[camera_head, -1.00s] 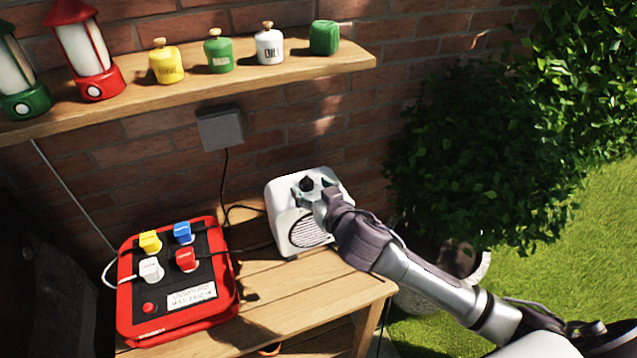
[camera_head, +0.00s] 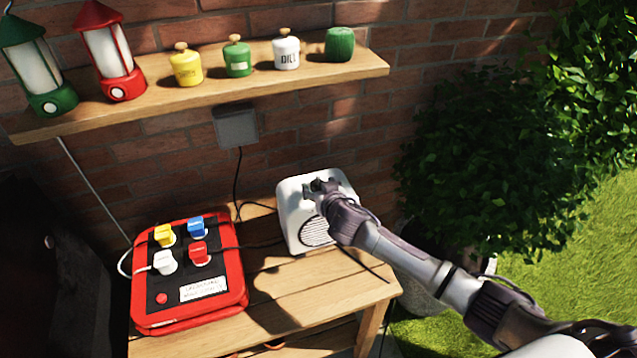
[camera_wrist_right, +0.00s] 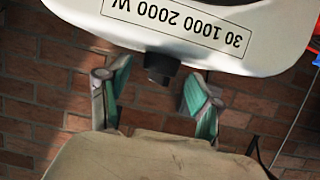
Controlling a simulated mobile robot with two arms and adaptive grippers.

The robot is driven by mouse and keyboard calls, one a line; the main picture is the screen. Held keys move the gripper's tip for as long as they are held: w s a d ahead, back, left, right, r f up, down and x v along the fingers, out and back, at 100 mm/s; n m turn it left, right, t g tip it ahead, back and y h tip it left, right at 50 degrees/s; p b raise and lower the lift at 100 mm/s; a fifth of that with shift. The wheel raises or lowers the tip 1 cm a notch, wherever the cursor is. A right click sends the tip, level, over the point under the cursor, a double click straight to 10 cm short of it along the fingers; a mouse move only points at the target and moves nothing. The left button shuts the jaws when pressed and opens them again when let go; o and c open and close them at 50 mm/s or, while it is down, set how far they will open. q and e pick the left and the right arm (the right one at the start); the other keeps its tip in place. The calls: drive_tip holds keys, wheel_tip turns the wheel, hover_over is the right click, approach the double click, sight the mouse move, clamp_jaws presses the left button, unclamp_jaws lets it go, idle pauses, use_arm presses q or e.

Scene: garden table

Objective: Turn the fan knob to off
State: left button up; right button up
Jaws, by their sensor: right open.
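The white fan (camera_head: 292,222) with a round grille stands at the back right of the wooden table. Its dark knob (camera_wrist_right: 160,66) shows in the wrist view, sticking out from the white panel (camera_wrist_right: 210,52) below a label reading "30 1000 2000 W". My right gripper (camera_head: 320,186) is at the top of the fan and mostly hides the knob in the head view. In the wrist view my right gripper (camera_wrist_right: 157,90) is open, with one green-padded finger on each side of the knob and gaps between. Its grip is empty. My left gripper is not in view.
A red power box (camera_head: 238,287) with coloured plugs sits left of the fan on the table (camera_head: 320,290). A shelf (camera_head: 215,92) above holds lanterns and small jars. A grey wall box (camera_head: 237,126) has a cable hanging down. A leafy bush (camera_head: 480,160) stands to the right.

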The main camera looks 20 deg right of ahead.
drive_tip(key=shift+w+f, duration=0.25)
drive_tip(key=shift+w, duration=0.3)
drive_tip(key=shift+c, duration=0.3)
drive_tip(key=c, duration=1.1)
drive_tip(key=n+y+p, duration=0.3)
drive_tip(key=shift+d+r, duration=0.25)
drive_tip(key=shift+f+n+g+y+p, duration=0.2)
drive_tip(key=shift+n+g+y, duration=0.1)
drive_tip(key=shift+n+y, duration=0.25)
drive_tip(key=shift+f+n+g+y+p, duration=0.15)
drive_tip(key=shift+n+g+y, duration=0.2)
drive_tip(key=shift+y, duration=0.3)
drive_tip(key=shift+r, duration=0.1)
